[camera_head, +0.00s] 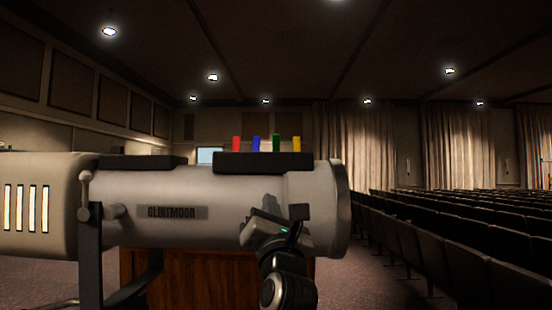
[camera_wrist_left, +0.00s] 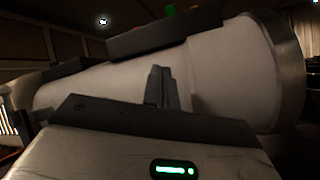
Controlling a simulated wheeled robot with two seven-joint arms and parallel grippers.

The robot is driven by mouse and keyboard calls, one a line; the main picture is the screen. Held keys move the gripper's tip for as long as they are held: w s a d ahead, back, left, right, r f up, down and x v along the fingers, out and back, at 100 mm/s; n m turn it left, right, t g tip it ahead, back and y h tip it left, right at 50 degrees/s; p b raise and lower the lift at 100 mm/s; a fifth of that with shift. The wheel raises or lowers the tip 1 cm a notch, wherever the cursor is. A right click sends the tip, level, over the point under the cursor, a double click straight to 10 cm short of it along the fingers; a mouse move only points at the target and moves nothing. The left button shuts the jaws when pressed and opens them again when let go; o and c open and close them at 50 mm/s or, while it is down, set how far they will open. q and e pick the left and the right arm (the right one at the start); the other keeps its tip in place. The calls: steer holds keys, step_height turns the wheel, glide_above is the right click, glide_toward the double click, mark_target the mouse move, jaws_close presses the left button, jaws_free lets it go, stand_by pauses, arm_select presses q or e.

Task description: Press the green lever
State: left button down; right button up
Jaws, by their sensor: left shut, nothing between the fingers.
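The green lever (camera_head: 276,143) stands upright on the dark block (camera_head: 262,163) on top of a large pale spotlight (camera_head: 230,195). It is third from the left in a row of coloured levers. In the left wrist view a green tip (camera_wrist_left: 170,9) shows at the top edge, mostly cut off. My left gripper (camera_head: 272,203) is in front of the spotlight's barrel, below the block and the levers. Its fingers (camera_wrist_left: 160,78) are shut with nothing between them. Whether they touch the barrel I cannot tell. My right gripper is not in view.
A red lever (camera_head: 236,144) and a blue lever (camera_head: 256,144) stand left of the green one, a yellow lever (camera_head: 297,144) right of it. A dark yoke (camera_head: 90,250) holds the spotlight. A wooden desk (camera_head: 200,280) is behind; rows of seats (camera_head: 450,255) fill the right.

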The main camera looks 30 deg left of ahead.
mark_target(276, 137)
arm_select(q)
step_height(276, 137, up, 8)
steer(key=d+n+t+h+b, duration=0.1)
steer(key=n+h, duration=0.2)
steer(key=h, duration=0.1)
steer(key=shift+s+f, duration=0.15)
steer(key=shift+f, duration=0.1)
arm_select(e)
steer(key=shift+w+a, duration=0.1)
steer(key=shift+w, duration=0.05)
arm_select(q)
steer(key=p+x, duration=0.2)
steer(key=x, duration=0.4)
steer(key=p+x, duration=0.2)
steer(key=x, duration=0.5)
steer(key=shift+d+r+p, duration=0.1)
steer(key=shift+r+p, duration=0.2)
steer(key=shift+p, duration=0.1)
steer(key=shift+w+r, duration=0.1)
steer(key=shift+w, duration=0.2)
steer(key=shift+a, duration=0.25)
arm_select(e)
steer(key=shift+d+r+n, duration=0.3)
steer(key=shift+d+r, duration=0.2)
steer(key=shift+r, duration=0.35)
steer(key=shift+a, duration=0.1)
arm_select(q)
steer(key=shift+r, duration=0.1)
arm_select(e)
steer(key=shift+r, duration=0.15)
